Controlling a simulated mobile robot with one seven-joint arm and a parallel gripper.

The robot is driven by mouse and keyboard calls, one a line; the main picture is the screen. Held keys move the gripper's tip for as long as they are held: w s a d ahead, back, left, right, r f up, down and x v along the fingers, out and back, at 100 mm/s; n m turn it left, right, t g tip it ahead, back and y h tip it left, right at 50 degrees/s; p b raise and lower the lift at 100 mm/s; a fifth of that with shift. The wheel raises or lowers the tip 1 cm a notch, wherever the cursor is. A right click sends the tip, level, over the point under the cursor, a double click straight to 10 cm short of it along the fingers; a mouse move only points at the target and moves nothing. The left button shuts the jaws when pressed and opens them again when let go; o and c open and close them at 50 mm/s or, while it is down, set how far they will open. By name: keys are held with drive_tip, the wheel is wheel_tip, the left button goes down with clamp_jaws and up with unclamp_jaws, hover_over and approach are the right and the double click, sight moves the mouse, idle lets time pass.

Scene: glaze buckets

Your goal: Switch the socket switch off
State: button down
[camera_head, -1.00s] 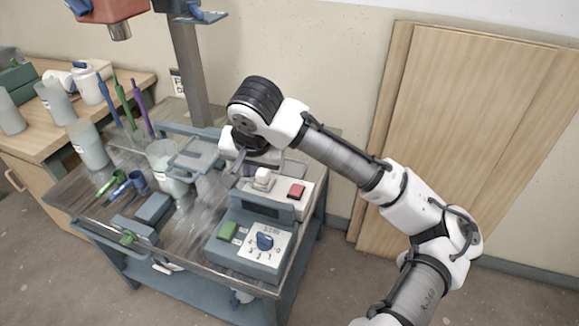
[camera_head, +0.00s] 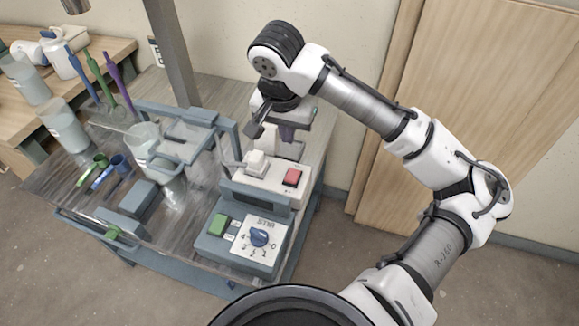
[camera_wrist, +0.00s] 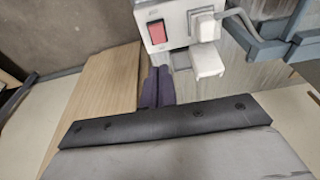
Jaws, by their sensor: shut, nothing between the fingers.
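The white socket block (camera_head: 272,184) sits on the grey-blue stirrer unit on the cart. It carries a red rocker switch (camera_head: 291,177) and a white plug (camera_head: 256,161) to the left of the switch. The wrist view shows the red switch (camera_wrist: 157,33) and the plug (camera_wrist: 206,26) near the top. Which way the rocker is tipped is too small to tell. My gripper (camera_head: 288,138) is shut and empty, above and behind the block in the head view. Its dark purple fingers (camera_wrist: 155,88) show just below the switch in the wrist view, apparently apart from it.
The control box has a green button (camera_head: 218,225) and a blue dial (camera_head: 260,237). A grey-blue frame (camera_head: 185,140) and a translucent bucket (camera_head: 146,150) stand left of the block. Wooden boards (camera_head: 470,120) lean on the wall at right.

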drive_tip(key=p, duration=0.1)
approach(290, 176)
drive_tip(key=x, duration=0.5)
drive_tip(key=shift+w+d+f, duration=0.1)
drive_tip(key=shift+w, duration=0.15)
drive_tip(key=shift+s+f, duration=0.1)
drive_tip(key=shift+f, duration=0.4)
